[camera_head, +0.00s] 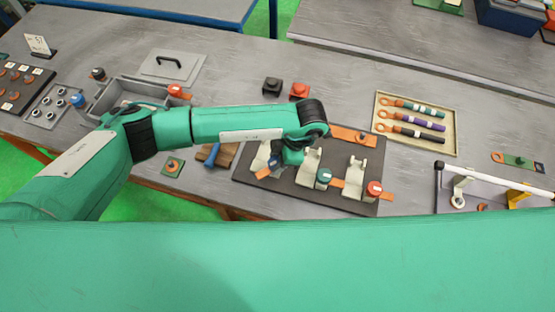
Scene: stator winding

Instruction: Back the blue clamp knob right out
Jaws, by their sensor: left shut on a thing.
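A dark clamp board (340,200) on the grey bench carries a row of pale clamp brackets with orange strips. A green knob (323,175) and a red knob (374,187) stand at the middle and right clamps. My left gripper (278,161) points down at the left clamp and is shut on the blue clamp knob (273,166). Only a small dark-blue patch of the knob shows. The gripper and wrist hide the rest, so I cannot tell whether its thread is still engaged. My right gripper is out of view.
A beige tray (449,145) with several coloured cables lies behind and right of the board. A grey bin (103,102) lies left, and a white-railed fixture (480,178) right.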

